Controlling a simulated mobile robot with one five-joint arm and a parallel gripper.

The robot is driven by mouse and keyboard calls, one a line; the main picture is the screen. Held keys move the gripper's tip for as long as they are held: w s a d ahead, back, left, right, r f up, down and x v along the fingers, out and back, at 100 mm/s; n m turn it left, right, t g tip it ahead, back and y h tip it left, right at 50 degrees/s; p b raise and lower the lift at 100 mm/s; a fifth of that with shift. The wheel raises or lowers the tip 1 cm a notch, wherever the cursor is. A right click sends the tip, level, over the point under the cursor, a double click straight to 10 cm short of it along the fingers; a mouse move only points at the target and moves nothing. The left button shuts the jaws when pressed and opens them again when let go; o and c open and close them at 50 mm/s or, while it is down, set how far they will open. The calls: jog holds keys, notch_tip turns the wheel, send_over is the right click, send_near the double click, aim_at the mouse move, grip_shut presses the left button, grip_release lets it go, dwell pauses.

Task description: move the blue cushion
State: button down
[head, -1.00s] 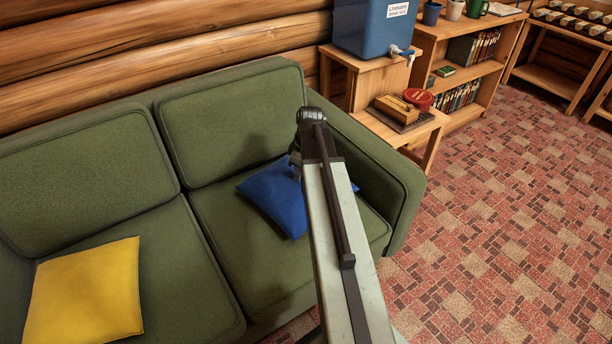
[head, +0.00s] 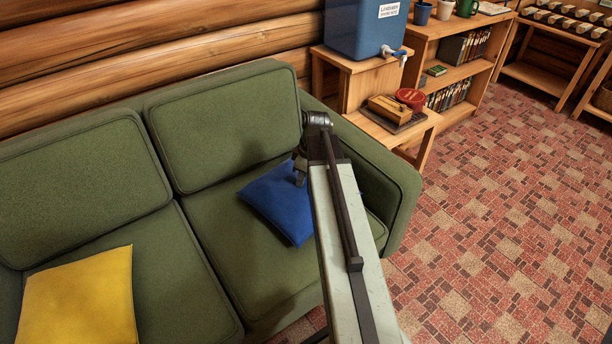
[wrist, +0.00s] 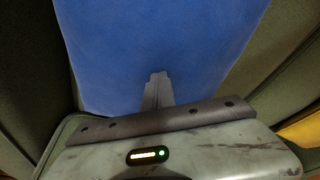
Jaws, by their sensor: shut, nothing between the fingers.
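The blue cushion (head: 280,204) lies on the right seat of the green sofa (head: 223,262), partly hidden behind my arm in the head view. My gripper (head: 300,178) points down at the cushion's upper right part. In the wrist view the blue cushion (wrist: 160,45) fills most of the upper picture. My gripper's fingers (wrist: 157,80) show there as one narrow closed strip against the blue, shut and empty. I cannot tell whether the fingertips touch the cushion.
A yellow cushion (head: 80,298) lies on the left seat. The sofa's right armrest (head: 385,165) stands close to my arm. Beyond it is a small side table (head: 428,122) with a red tin (head: 411,98) and a wooden block. The patterned floor at right is clear.

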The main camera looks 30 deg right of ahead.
jog(key=shift+s+d+r+g+p, duration=0.2)
jog(key=shift+s+d+g+p, duration=0.15)
jog(key=shift+s+p, duration=0.3)
jog(key=shift+w+a+r, duration=0.1)
jog(key=shift+a, duration=0.15)
jog(key=shift+s+d+r+p, duration=0.1)
jog(key=shift+s+r+p, duration=0.1)
jog(key=shift+p, duration=0.25)
jog(key=s+d, duration=0.2)
jog(key=s, duration=0.1)
jog(key=s+d, duration=0.5)
jog(key=s, duration=0.1)
jog(key=shift+s+d+r, duration=0.1)
jog(key=shift+s+d, duration=0.1)
